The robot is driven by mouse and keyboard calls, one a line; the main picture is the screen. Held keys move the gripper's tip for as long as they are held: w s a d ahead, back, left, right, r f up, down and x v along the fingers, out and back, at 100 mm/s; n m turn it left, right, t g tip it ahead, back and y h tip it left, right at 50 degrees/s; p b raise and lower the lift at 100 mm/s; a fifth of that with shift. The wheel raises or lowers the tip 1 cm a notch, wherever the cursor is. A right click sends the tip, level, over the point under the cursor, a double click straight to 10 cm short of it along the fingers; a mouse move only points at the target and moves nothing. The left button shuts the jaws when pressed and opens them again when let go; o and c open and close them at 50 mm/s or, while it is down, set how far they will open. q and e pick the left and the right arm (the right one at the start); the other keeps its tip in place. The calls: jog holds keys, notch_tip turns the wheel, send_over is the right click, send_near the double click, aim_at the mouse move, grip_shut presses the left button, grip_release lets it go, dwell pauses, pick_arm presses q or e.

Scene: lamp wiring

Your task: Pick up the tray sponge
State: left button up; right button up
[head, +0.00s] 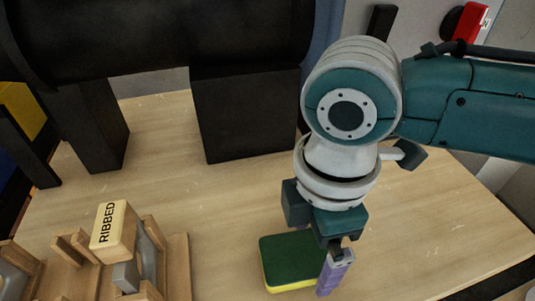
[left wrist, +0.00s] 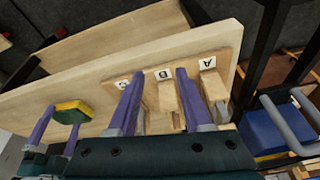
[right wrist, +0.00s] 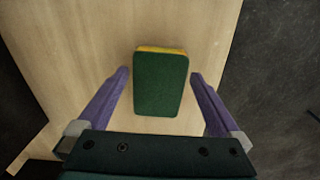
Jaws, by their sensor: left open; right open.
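The tray sponge, green on top with a yellow layer below, lies flat on the wooden table in the head view (head: 288,258). My right gripper (head: 333,268) is open and points down at the sponge's right side in that view. In the right wrist view the sponge (right wrist: 161,84) lies between the two spread purple fingers, with a gap on each side. The left wrist view also shows the sponge (left wrist: 72,112) between the right fingers. My left gripper (left wrist: 160,74) is open and empty, over the wooden rack; it is outside the head view.
A wooden rack (head: 178,265) with a block marked RIBBED (head: 114,229) stands at the lower left. In the left wrist view it has A, B and C labels. Black posts (head: 240,115) stand behind. The table (head: 420,240) right of the sponge is clear.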

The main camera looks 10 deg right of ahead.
aim_at(311, 250)
jog(key=shift+c, duration=0.2)
jog(key=c, duration=1.1)
jog(key=shift+r+p, duration=0.35)
jog(key=shift+r, duration=0.25)
jog(key=shift+r+p, duration=3.65)
jog(key=shift+r, duration=5.8)
